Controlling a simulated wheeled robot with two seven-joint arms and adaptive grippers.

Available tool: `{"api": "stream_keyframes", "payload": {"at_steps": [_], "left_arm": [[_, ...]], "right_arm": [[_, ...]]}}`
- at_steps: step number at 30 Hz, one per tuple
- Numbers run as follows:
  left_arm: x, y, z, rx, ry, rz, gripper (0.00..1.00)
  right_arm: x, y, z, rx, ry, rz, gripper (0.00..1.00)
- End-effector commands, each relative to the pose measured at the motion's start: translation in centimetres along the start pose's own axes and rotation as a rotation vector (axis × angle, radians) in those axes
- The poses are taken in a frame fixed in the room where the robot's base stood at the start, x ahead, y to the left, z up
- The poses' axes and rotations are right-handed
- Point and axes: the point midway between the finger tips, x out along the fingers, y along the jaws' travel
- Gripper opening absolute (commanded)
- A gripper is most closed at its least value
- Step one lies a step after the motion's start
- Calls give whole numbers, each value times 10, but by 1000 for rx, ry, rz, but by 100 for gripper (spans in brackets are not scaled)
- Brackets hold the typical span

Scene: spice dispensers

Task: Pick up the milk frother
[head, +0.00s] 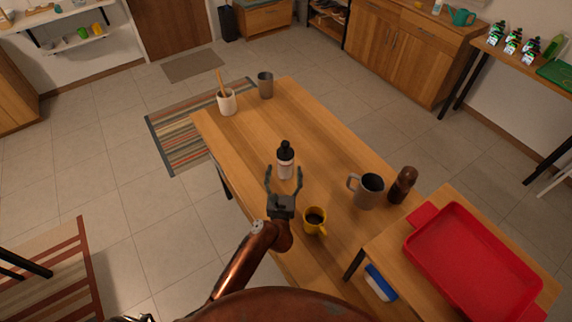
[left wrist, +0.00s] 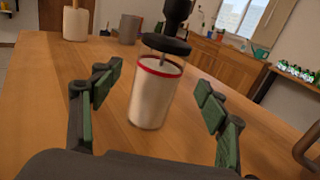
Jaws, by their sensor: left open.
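The milk frother has a black handle and a round black disc (left wrist: 166,44) over a white cup with a red rim (left wrist: 153,95). In the head view its black top (head: 286,150) stands upright above the white cup (head: 285,168) on the wooden table. My left gripper (head: 284,176) is open and empty, with its fingers pointing at the cup. In the left wrist view the cup shows between and beyond the fingers (left wrist: 160,80), with the black handle above fingertip height. The handle's upper end is cut off there. My right gripper is not in view.
A yellow mug (head: 315,222) stands close right of my left gripper. A grey mug (head: 369,191) and a brown grinder (head: 402,186) stand further right. A white utensil cup (head: 227,103) and a grey cup (head: 265,86) are at the far end. A red tray (head: 412,252) lies at lower right.

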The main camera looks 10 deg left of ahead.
Motion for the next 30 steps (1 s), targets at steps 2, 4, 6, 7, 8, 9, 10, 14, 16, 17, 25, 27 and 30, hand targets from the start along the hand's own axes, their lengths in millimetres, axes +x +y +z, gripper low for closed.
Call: {"api": "stream_keyframes", "payload": {"at_steps": [2, 4, 6, 7, 8, 9, 10, 14, 16, 17, 25, 27, 30], "left_arm": [[4, 0, 0, 1, 2, -1, 69], [9, -1, 0, 2, 1, -1, 69], [19, -2, 0, 3, 0, -2, 69], [24, -2, 0, 3, 1, -3, 69], [29, -2, 0, 3, 0, -3, 69], [36, -1, 0, 3, 1, -2, 69], [41, -1, 0, 3, 0, -2, 69], [56, -2, -1, 3, 1, -3, 69], [60, -1, -1, 2, 2, -2, 69], [61, -2, -1, 1, 2, -2, 69], [62, -1, 0, 1, 2, -2, 65], [61, -1, 0, 1, 2, -2, 60], [61, -1, 0, 1, 2, -2, 53]], "right_arm": [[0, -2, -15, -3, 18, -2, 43], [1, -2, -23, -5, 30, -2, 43], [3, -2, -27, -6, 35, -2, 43], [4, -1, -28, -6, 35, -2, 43], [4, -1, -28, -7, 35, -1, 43], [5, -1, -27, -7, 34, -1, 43], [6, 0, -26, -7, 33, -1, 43], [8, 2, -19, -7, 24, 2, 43], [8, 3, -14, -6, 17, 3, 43], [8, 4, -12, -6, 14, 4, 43], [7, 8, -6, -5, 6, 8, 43], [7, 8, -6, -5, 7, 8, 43], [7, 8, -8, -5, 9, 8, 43]]}}
